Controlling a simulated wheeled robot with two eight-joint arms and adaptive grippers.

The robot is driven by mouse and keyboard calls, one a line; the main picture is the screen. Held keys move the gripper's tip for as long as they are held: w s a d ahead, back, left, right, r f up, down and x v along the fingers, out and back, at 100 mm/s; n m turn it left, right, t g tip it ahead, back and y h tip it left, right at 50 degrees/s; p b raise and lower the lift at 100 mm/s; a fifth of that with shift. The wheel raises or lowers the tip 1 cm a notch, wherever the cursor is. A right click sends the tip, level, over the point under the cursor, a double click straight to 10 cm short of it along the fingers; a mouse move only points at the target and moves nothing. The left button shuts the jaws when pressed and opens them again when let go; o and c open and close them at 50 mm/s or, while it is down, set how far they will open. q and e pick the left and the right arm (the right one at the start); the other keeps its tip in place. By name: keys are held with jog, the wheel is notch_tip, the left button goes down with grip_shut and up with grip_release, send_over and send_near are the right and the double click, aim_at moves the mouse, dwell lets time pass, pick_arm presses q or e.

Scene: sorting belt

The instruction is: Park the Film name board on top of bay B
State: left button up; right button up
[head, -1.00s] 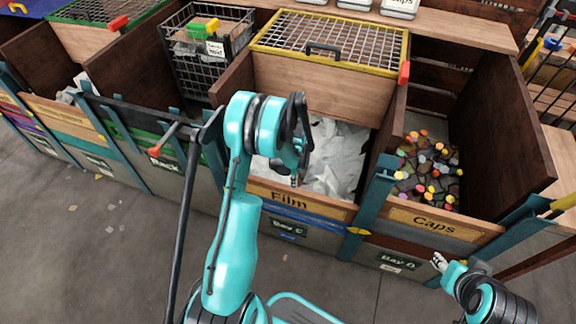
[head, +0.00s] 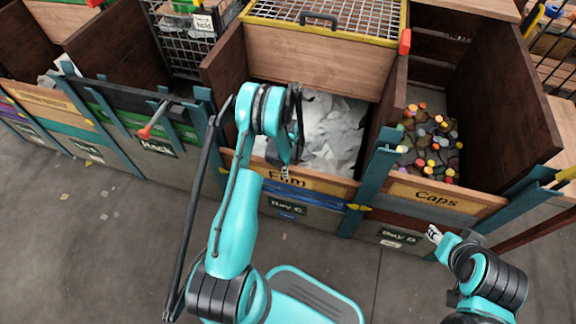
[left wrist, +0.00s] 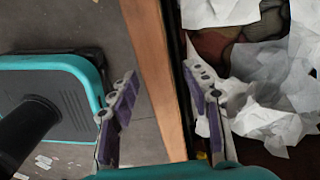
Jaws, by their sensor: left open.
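The Film name board (head: 318,185) is a pale wooden board along the top front of the middle bay, above a sign reading Bay C (head: 287,207). My left gripper (head: 285,171) is at the board's upper edge, hiding part of its lettering. In the left wrist view my left gripper (left wrist: 162,100) is open, with the wooden edge (left wrist: 153,60) between its fingers; contact cannot be told. The bay left of Bay C has a dark front with a sign seeming to read Rack (head: 158,148); no Bay B lettering is readable. My right gripper (head: 433,235) is low, near Bay D's sign.
White film scraps (head: 330,130) fill the bay behind the board. The Caps board (head: 435,196) fronts the bay of coloured caps (head: 436,150) at right. A red-tipped lever (head: 146,132) sticks out from the bay left of Bay C. The floor in front is mostly clear.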

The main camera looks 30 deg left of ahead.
pick_arm(q)
grip_shut()
notch_tip(320, 180, up, 46)
jog(key=p, duration=2.5)
